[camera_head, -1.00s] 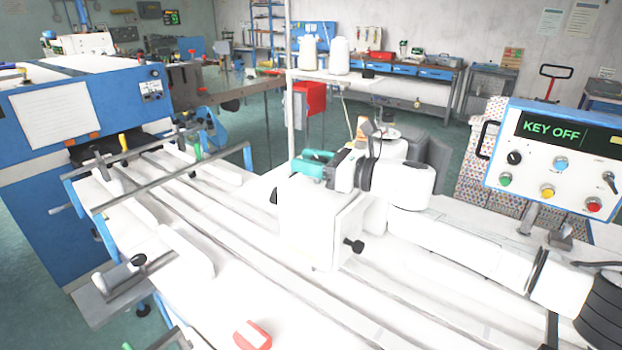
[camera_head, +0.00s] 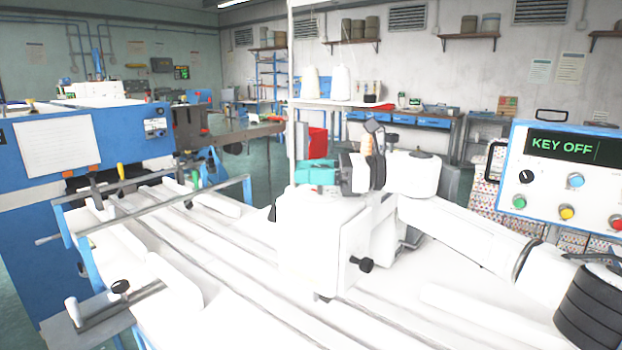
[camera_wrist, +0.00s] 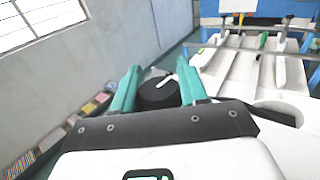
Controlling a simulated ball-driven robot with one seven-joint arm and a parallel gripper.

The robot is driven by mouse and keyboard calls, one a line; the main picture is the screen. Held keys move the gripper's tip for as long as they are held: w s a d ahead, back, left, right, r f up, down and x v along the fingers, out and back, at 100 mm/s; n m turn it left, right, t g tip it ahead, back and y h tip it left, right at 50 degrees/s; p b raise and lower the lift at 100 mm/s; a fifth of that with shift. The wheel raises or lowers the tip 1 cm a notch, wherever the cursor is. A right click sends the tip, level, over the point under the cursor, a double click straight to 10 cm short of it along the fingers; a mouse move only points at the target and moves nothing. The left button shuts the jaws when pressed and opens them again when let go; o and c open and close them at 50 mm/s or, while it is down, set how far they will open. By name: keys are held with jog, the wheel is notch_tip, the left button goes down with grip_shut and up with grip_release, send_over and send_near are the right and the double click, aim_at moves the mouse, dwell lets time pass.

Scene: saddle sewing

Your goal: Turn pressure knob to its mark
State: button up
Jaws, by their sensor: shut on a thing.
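The pressure knob (camera_wrist: 157,95) is a round black knob with a white pointer line, between my fingers in the wrist view. The line slants up to the right. My gripper (camera_wrist: 160,76) has its teal fingers shut on the knob, one on each side. In the head view my gripper (camera_head: 316,173) is at the top of the white sewing machine head (camera_head: 318,235), and the knob is hidden there. I cannot make out the target mark in either view.
A control panel (camera_head: 565,170) reading KEY OFF stands at the right. A black side knob (camera_head: 362,265) sticks out of the machine head. Rails and a clamp bar (camera_head: 150,208) lie left of it. Two white thread cones (camera_head: 340,84) stand behind.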

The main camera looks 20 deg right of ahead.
jog(key=shift+r, duration=0.5)
jog(key=o, duration=1)
jog(key=shift+f, duration=0.3)
jog(key=b+v, duration=0.2)
jog(key=v, duration=0.8)
jog(key=shift+s+d, duration=0.1)
jog(key=shift+d, duration=0.25)
